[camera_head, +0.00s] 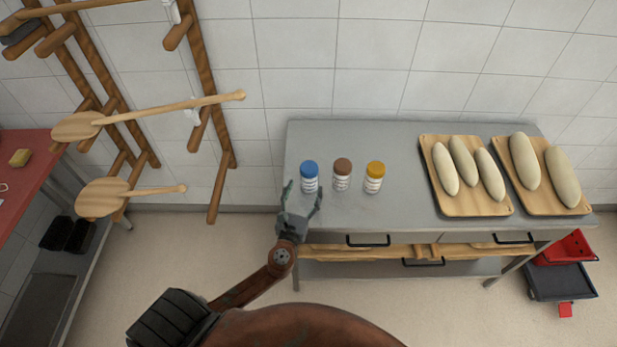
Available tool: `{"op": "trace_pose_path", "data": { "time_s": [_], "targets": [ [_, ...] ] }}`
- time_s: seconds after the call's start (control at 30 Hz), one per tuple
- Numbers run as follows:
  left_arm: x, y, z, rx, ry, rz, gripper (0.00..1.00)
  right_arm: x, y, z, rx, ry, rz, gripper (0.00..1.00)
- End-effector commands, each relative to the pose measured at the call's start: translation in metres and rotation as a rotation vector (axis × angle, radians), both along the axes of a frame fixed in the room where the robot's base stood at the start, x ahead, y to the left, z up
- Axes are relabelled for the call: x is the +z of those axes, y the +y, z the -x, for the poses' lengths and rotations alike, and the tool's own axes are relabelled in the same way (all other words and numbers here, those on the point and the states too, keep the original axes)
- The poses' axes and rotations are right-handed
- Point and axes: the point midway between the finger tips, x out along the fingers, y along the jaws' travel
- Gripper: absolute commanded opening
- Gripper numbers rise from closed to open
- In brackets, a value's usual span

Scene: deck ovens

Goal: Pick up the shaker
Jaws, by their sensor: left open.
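Three shakers stand upright in a row on the left part of the grey metal table (400,205). One has a blue lid (309,177), one has a brown lid (342,175) and one has a yellow lid (374,178). My left gripper (303,192) is open at the table's front left, its fingers pointing away from me toward the blue-lidded shaker. In this view the fingertips show on either side of that shaker; I cannot tell whether they touch it. My right gripper is not in view.
Two wooden trays (438,203) (584,209) with several pale dough loaves fill the table's right side. Wooden peels (100,196) hang on a rack at the left. A red-topped table (35,150) stands far left. A red and black cart (560,280) is at the right.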

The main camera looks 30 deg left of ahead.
Motion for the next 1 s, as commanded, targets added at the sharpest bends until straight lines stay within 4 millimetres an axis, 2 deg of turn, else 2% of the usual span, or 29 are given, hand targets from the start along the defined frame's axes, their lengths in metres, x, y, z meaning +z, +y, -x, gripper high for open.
{"op": "trace_pose_path", "data": {
  "time_s": [0.5,0.8,1.0],
  "targets": [
    [-0.010,0.019,-0.060,0.003,-0.001,0.006,0.65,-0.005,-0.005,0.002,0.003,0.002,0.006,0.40],
    [-0.010,0.021,-0.064,0.003,0.000,0.007,0.65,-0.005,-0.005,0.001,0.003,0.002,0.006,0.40],
    [-0.010,0.021,-0.064,0.003,0.000,0.007,0.51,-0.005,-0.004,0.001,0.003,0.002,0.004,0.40]
  ]
}}
